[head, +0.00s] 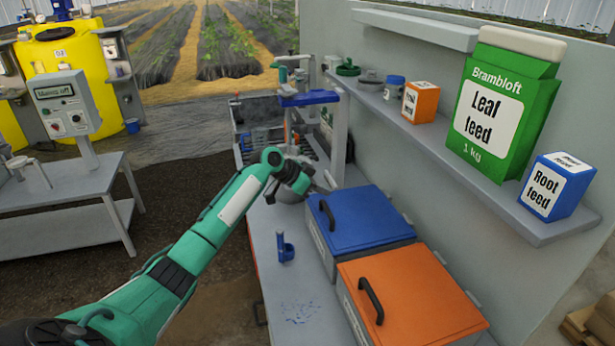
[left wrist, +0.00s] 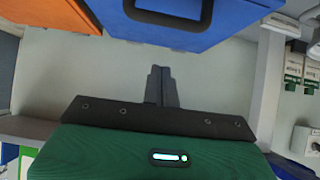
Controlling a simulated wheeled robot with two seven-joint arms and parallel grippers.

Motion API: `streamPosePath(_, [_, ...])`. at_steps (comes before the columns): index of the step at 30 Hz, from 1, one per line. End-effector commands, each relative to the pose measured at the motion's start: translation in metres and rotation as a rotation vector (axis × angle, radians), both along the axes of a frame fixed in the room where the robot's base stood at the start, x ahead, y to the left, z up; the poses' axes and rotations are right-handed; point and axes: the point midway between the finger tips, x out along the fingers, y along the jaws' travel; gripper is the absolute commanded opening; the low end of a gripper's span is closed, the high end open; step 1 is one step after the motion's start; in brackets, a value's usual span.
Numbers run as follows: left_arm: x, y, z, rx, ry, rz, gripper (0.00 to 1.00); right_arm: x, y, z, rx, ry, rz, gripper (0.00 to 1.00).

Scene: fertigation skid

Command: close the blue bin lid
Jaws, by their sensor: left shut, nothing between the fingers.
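The blue bin lid (head: 368,216), with a dark handle on its left side, looks flat on its grey bin (head: 319,240) in the head view. I cannot tell whether a small gap is left. The lid also fills the top of the left wrist view (left wrist: 225,32), its handle at the upper edge. My left gripper (head: 316,189) is just beyond the far left corner of the blue bin, apart from the lid as far as I can see. Its fingers (left wrist: 161,84) are together and empty. My right gripper is not in view.
An orange-lidded bin (head: 420,290) stands beside the blue one, nearer me. A small blue holder (head: 285,247) is on the bench to the left. The wall shelf (head: 455,155) above carries feed boxes and a green carton (head: 505,105).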

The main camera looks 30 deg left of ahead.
Motion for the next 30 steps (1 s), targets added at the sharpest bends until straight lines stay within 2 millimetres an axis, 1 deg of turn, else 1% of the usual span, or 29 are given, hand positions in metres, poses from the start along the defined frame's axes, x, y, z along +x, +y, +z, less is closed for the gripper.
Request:
streamPosePath(1, [-0.001, 0.001, -0.008, -0.001, 0.007, 0.003, 0.0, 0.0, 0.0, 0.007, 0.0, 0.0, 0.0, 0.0])
streamPosePath(3, [-0.001, 0.0, -0.018, -0.001, 0.007, 0.003, 0.0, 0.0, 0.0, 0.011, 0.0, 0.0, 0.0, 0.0])
streamPosePath(7, [0.001, -0.001, -0.031, -0.001, 0.005, 0.003, 0.0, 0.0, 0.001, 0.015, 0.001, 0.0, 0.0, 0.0])
streamPosePath(12, [0.001, -0.001, -0.037, 0.001, 0.002, 0.002, 0.0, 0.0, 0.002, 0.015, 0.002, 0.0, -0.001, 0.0])
streamPosePath(20, [0.001, -0.001, -0.037, 0.0, 0.003, 0.003, 0.0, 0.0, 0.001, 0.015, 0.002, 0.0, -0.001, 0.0])
streamPosePath(23, [0.0, 0.0, -0.041, 0.0, 0.003, 0.003, 0.0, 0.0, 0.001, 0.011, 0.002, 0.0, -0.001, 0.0])
streamPosePath(30, [-0.004, 0.003, -0.063, 0.0, 0.003, 0.002, 0.0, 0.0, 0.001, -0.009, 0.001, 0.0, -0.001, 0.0])
